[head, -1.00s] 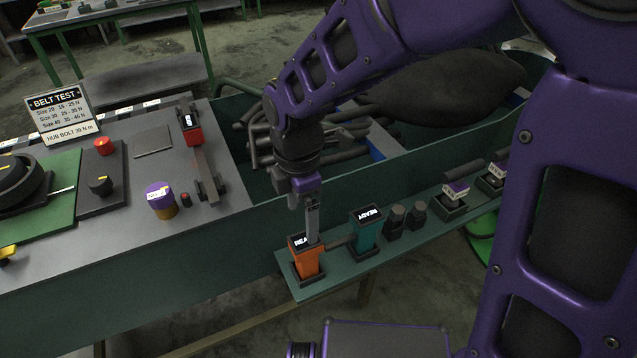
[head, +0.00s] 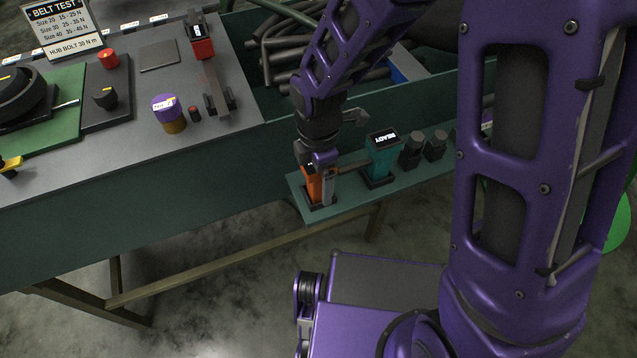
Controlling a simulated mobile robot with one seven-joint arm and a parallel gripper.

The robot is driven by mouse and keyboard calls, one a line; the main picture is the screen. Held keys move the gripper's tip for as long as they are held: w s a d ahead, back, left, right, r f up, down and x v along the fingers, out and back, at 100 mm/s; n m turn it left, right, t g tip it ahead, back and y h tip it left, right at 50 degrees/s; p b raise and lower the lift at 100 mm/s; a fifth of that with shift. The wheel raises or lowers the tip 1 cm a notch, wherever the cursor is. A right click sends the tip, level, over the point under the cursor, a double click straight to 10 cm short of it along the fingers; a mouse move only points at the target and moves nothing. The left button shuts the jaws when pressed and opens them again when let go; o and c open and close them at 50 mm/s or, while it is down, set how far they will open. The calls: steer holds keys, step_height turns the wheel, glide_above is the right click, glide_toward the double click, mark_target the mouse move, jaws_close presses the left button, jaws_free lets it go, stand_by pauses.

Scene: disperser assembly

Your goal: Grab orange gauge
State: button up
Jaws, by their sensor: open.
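The orange gauge (head: 313,187) stands upright in a dark holder at the left end of the narrow green shelf (head: 345,204). My gripper (head: 322,187) is directly over it and lowered around its upper part, with a grey finger in front of the orange body. The jaws are open. The gauge's top display is hidden behind my gripper, and the far finger is hidden too. I cannot tell whether the fingers touch the gauge.
A teal gauge (head: 381,162) reading READY stands just right of the orange one, with dark sockets (head: 411,151) beyond it.

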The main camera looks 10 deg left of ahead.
jaws_close()
stand_by(0.5)
